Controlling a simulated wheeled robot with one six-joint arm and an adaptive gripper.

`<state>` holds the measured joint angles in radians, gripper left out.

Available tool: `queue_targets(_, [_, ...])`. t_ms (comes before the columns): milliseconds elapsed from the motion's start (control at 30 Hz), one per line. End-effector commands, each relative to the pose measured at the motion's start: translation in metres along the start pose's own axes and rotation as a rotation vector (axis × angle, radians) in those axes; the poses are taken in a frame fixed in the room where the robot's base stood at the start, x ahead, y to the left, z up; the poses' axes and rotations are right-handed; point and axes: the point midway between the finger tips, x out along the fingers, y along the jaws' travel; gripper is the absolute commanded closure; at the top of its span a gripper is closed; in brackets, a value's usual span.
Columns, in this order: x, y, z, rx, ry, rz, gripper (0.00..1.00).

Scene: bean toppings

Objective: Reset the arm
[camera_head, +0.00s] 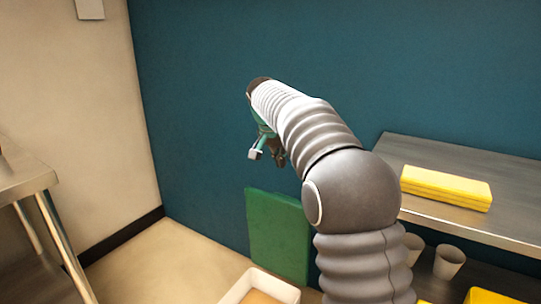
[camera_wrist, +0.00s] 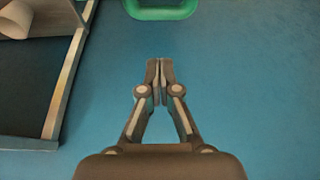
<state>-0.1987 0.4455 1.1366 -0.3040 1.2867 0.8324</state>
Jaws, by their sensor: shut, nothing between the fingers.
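My gripper (camera_wrist: 160,68) is in the middle of the wrist view with its two fingertips together and nothing between them. A plain blue surface lies beyond the fingertips. In the head view my grey ribbed arm rises from the lower right and bends to the upper left. My gripper (camera_head: 266,156) hangs at its end in front of the blue wall, small and partly hidden by the arm.
A steel shelf (camera_head: 500,222) at right bears a yellow block (camera_head: 446,187), with white cups (camera_head: 449,262) below. A green panel (camera_head: 277,238) leans at the wall. A white-rimmed bin (camera_head: 236,288) is at the bottom. A steel table (camera_head: 22,178) stands left. A green-rimmed object (camera_wrist: 160,14) tops the wrist view.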

Motion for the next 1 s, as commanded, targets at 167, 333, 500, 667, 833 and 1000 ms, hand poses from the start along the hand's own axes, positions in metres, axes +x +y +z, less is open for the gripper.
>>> queue_targets(167, [0.012, -0.007, 0.006, -0.142, -0.004, -0.025, 1.0])
queue_targets(333, [0.042, -0.001, 0.04, -0.304, -0.066, -0.033, 1.0])
queue_targets(500, [0.045, 0.022, 0.073, -0.422, -0.104, -0.059, 1.0])
queue_targets(667, [0.034, 0.061, 0.111, -0.522, -0.128, -0.097, 1.0])
queue_targets(833, [0.017, 0.11, 0.155, -0.599, -0.133, -0.142, 1.0])
queue_targets(1000, [0.002, 0.156, 0.199, -0.639, -0.123, -0.18, 1.0])
